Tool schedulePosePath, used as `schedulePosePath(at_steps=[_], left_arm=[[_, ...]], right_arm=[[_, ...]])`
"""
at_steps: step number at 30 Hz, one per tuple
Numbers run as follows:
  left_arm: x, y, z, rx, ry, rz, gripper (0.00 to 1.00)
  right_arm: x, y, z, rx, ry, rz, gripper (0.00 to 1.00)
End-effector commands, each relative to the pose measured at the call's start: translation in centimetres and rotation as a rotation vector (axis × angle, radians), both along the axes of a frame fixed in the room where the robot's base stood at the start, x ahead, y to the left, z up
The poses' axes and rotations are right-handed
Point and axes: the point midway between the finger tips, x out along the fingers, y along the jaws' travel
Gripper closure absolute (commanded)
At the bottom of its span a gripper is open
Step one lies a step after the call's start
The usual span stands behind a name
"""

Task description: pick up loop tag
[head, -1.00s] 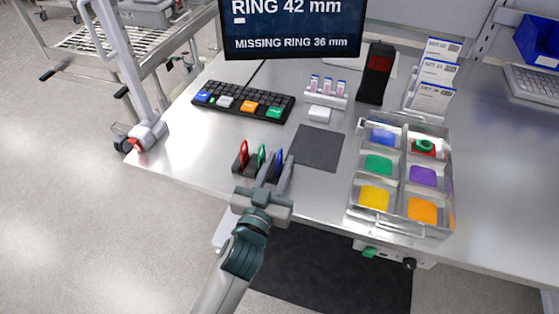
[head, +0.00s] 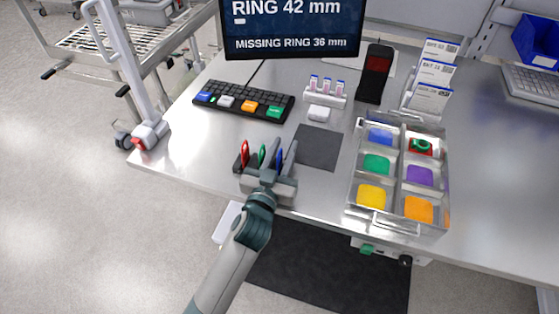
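Three upright loop tags, a red one (head: 244,154), a green one (head: 262,156) and a blue one (head: 279,159), stand in a row near the table's front edge. My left gripper (head: 271,158) is at this row from the front, its fingers pointing away from me. The fingers look spread, one on the right of the blue tag and the other near the green tag. Whether they touch a tag cannot be told. The gripper body hides the lower parts of the tags. My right gripper is not in view.
A dark mat (head: 319,147) lies right of the tags. A clear tray (head: 352,190) with coloured compartments stands further right, a green ring (head: 422,144) in its back right one. A keyboard (head: 243,102), a white block (head: 319,114) and a monitor (head: 290,30) are behind.

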Motion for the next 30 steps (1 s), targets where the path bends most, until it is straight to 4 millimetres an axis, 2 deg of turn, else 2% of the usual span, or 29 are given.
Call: schedulePosePath(at_steps=[14,15,18,30], left_arm=[[0.16,-0.08,-0.06,0.0,0.001,0.0,0.73],[0.16,-0.08,-0.06,0.0,0.001,0.0,0.76],[0.16,-0.08,-0.05,0.0,0.0,0.0,1.0],[0.18,-0.07,0.03,0.0,0.0,0.0,1.0]], right_arm=[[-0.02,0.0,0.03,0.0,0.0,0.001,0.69],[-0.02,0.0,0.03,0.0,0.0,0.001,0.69],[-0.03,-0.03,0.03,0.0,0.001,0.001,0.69],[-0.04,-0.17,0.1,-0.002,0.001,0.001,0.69]])
